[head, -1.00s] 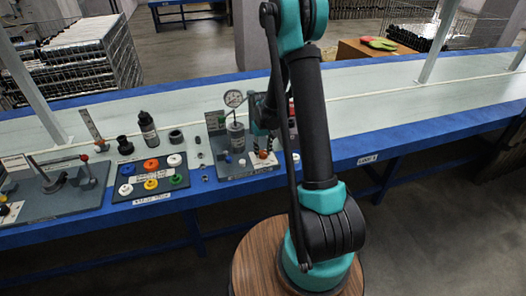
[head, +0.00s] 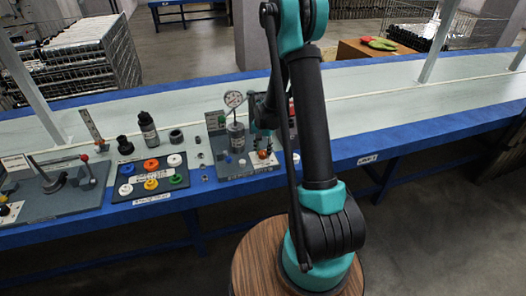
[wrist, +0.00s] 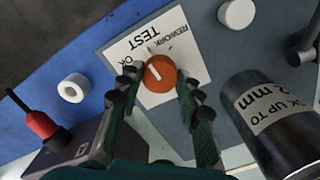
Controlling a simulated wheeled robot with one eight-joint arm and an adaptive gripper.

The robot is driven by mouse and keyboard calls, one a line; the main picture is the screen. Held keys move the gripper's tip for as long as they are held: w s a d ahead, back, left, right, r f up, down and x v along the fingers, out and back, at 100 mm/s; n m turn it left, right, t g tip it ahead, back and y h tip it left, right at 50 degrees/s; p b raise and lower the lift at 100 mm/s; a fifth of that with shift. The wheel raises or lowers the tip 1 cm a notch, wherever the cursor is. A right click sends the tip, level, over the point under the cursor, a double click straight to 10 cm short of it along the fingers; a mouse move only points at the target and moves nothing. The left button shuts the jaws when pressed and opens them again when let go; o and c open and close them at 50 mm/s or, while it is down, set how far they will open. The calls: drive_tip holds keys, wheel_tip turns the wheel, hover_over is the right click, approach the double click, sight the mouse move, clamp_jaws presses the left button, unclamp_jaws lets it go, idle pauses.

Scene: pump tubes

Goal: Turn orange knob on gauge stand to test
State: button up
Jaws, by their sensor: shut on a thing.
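The orange knob (wrist: 160,73) sits on a white label plate (wrist: 118,50) on the gauge stand in the wrist view. The plate reads TEST, REWORK and OK, upside down in this view. My gripper (wrist: 158,80) has its two fingers on opposite sides of the knob and is shut on it. A pale mark shows on the knob's face, near its left side; its exact pointing is hard to read.
A dark cylinder with a label (wrist: 275,125) stands close right of my gripper in the wrist view. A tray of coloured rings (head: 150,195) sits left of the stand.

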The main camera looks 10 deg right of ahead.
sight(263, 152)
drive_tip(key=shift+m, duration=0.4)
drive_tip(key=o, duration=1.2)
drive_tip(key=shift+c, duration=0.2)
wheel_tip(263, 152, up, 12)
drive_tip(key=s+d+n+t, duration=0.2)
drive_tip(key=s+n, duration=0.1)
drive_tip(key=s, duration=1)
drive_tip(key=s+d+r+n+t, duration=0.1)
drive_tip(key=s+n, duration=0.3)
drive_tip(key=s, duration=0.9)
drive_tip(key=shift+d+t, duration=0.6)
drive_tip(key=shift+d, duration=0.05)
